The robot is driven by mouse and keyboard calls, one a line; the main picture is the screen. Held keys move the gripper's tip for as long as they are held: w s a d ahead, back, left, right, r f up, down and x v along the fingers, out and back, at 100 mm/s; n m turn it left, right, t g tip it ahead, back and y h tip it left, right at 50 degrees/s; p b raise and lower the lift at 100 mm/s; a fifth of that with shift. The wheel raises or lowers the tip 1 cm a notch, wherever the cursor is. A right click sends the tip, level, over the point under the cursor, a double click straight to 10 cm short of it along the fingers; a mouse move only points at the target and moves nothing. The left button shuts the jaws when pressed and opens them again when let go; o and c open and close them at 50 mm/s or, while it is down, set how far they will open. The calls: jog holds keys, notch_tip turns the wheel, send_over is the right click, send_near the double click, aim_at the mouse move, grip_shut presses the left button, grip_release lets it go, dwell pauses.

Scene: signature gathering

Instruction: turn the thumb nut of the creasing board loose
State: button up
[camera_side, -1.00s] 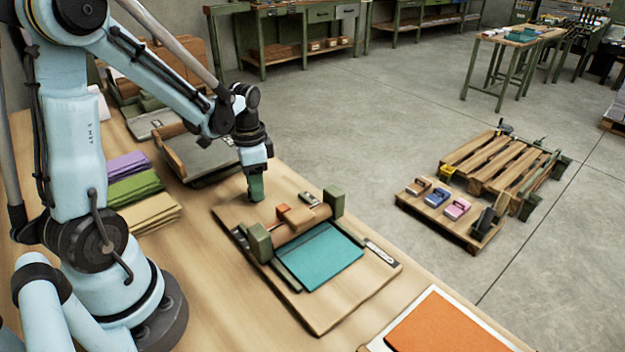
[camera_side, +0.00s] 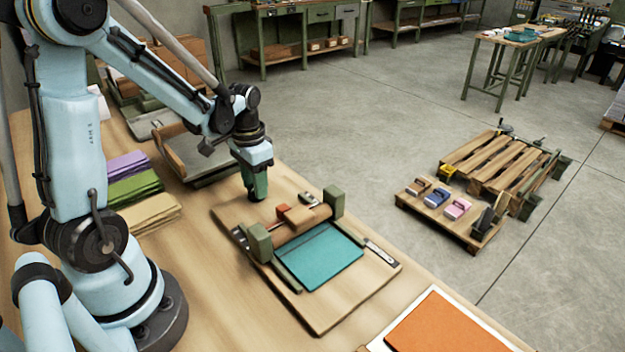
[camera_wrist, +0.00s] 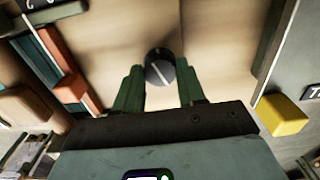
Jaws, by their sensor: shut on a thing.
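The creasing board (camera_side: 330,313) is a wooden board with a teal sheet (camera_side: 322,258) under a wooden bar (camera_side: 303,221) between green end blocks. My gripper (camera_side: 257,196) points down at the board's far left corner. In the wrist view, the thumb nut (camera_wrist: 159,72) is a round dark knob with a pale line across its top. The green fingers of my gripper (camera_wrist: 160,84) stand on either side of it, shut on it.
A grey board (camera_side: 205,160) lies just behind. Purple, green and tan stacks (camera_side: 135,188) lie left on the bench. An orange sheet (camera_side: 450,325) lies at the front right. In the wrist view, an orange block (camera_wrist: 72,88) is left and a yellow block (camera_wrist: 282,115) right.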

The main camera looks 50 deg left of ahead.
jog(key=n, duration=1.3)
jog(key=shift+n, duration=0.4)
dwell(0.3)
jog(key=o, duration=1.1)
jog(key=shift+c, duration=0.2)
jog(key=shift+r, duration=0.15)
notch_tip(320, 180, up, 12)
